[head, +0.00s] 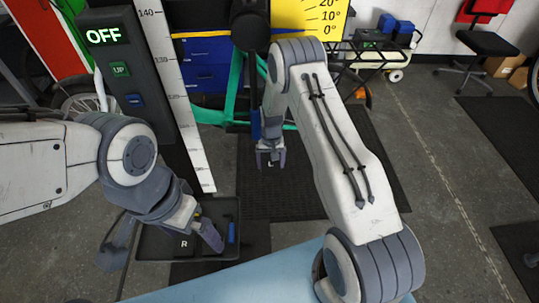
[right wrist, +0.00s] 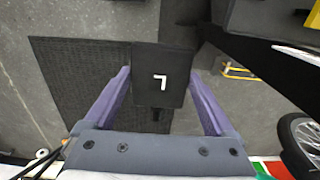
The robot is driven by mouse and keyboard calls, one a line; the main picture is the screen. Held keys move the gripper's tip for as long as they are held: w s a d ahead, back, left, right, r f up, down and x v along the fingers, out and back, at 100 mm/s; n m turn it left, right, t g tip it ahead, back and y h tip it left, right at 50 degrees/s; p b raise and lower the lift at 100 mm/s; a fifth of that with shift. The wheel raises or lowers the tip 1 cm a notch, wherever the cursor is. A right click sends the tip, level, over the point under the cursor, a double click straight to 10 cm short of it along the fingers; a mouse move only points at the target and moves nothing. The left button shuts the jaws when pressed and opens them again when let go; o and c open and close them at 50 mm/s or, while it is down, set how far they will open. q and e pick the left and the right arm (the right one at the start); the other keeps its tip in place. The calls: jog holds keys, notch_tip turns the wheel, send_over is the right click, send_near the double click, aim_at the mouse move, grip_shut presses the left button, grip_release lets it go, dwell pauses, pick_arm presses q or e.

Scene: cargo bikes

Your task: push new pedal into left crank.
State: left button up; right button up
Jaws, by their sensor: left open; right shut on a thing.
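My right gripper (head: 270,160) is shut on a black pedal, held in front of the bike's teal frame (head: 238,90). In the right wrist view the pedal (right wrist: 158,72) sits between the two purple fingers and bears a white L-shaped mark. I cannot make out the left crank in either view, nor whether the pedal touches it. My left gripper (head: 208,232) is open above the dark tray (head: 155,246). A black pedal marked R (head: 185,244) lies in that tray, close by the left gripper.
A blue-handled item (head: 231,233) lies in the tray. The lift panel (head: 112,60) reads OFF, with a white ruler (head: 178,95) beside it. A dark mat (head: 290,190) lies under the right gripper. A wheel (right wrist: 303,135) shows at the right wrist view's right edge.

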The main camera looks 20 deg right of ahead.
jog(key=shift+w+a, duration=0.15)
jog(key=shift+w, duration=0.55)
jog(key=shift+w+d+f+b, duration=0.1)
jog(key=shift+w+d+b, duration=0.25)
jog(key=shift+w, duration=0.25)
jog(key=shift+w+d+b, duration=0.2)
jog(key=shift+w+b, duration=0.25)
jog(key=shift+w, duration=0.15)
pick_arm(q)
jog(key=shift+w+a+f+b, duration=0.15)
jog(key=shift+w+f, duration=0.1)
jog(key=shift+f, duration=0.3)
jog(key=shift+w+a+f+b, duration=0.1)
jog(key=shift+w+f+b, duration=0.1)
jog(key=shift+f, duration=0.3)
pick_arm(e)
jog(key=shift+w+d, duration=0.2)
jog(key=shift+w, duration=0.55)
pick_arm(q)
jog(key=shift+f, duration=0.25)
jog(key=shift+f+b, duration=1.15)
jog(key=shift+b, duration=0.2)
pick_arm(e)
jog(key=shift+w+d, duration=0.2)
jog(key=shift+w, duration=0.45)
jog(key=shift+w+d, duration=0.15)
jog(key=shift+w, duration=0.5)
jog(key=o, duration=1.2)
jog(key=shift+o, duration=0.2)
jog(key=shift+r, duration=0.2)
